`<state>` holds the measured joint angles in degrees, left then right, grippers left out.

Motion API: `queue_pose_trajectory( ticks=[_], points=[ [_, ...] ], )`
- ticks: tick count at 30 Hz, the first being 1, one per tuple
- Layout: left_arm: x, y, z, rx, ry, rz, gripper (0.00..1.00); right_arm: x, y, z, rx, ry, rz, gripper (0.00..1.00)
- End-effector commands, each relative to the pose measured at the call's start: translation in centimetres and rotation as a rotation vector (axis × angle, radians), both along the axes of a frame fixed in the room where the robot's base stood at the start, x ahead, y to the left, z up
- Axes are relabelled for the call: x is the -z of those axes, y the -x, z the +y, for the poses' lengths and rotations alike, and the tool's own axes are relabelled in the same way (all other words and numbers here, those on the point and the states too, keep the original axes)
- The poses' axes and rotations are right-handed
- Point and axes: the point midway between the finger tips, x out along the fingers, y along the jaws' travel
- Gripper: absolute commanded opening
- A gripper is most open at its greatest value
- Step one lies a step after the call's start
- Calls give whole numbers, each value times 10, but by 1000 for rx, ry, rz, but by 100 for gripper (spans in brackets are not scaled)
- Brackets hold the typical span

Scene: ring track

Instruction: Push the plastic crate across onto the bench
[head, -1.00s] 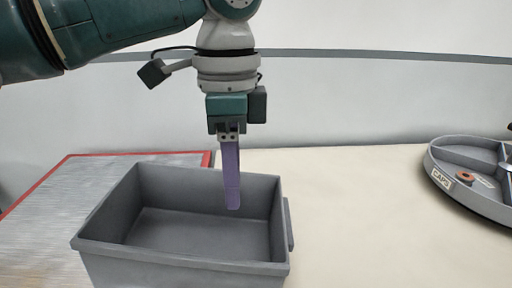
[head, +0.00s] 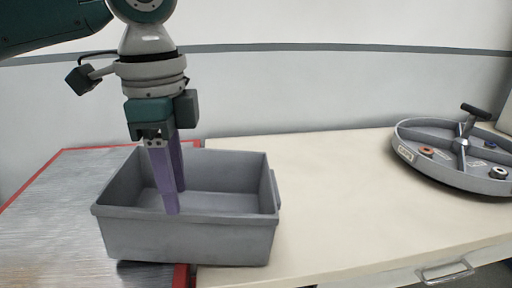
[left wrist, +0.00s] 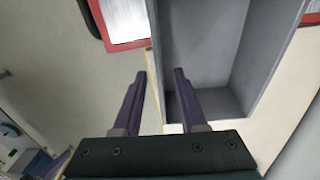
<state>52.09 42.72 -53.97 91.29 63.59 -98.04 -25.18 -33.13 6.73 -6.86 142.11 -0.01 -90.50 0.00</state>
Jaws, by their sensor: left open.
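The grey plastic crate (head: 215,240) is empty and upright. It straddles the seam between the red-edged metal surface (head: 50,225) on the left and the cream bench (head: 340,205) on the right. My left gripper (head: 174,200) points down at the crate's near side, open, with nothing gripped. One finger overlaps the near rim and the other shows over the inside. In the left wrist view the open fingers (left wrist: 159,73) lie either side of the crate wall's line, with the crate (left wrist: 235,80) to the right. I cannot tell whether they touch it.
A round grey divided tray (head: 430,170) with a black handle and small rings stands on the bench at the right. The bench between it and the crate is clear. A drawer handle (head: 447,272) shows on the bench front. A plain wall stands behind.

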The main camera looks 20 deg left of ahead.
Motion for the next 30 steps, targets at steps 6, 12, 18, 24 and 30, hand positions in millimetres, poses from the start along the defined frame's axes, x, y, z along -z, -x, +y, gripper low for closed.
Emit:
queue_pose_trajectory(
  ticks=[6, 12, 18, 24, 30],
  points=[
    [41, 1, 0, -1, -2, 3, 41, 6, 0, 0, 0, 0, 0, 0],
    [69, 1, 0, 0, -2, 2, 41, 10, 0, 0, 0, 0, 1, 0],
    [80, 1, 0, 0, -2, 0, 41, 11, 0, 0, -1, 1, 1, 0],
    [80, 1, 0, 0, -2, 0, 41, 11, 1, -1, -2, 3, 2, 0],
    [80, 1, 0, 0, -2, 0, 28, 11, 1, -1, -3, 5, 2, 0]
  ],
)
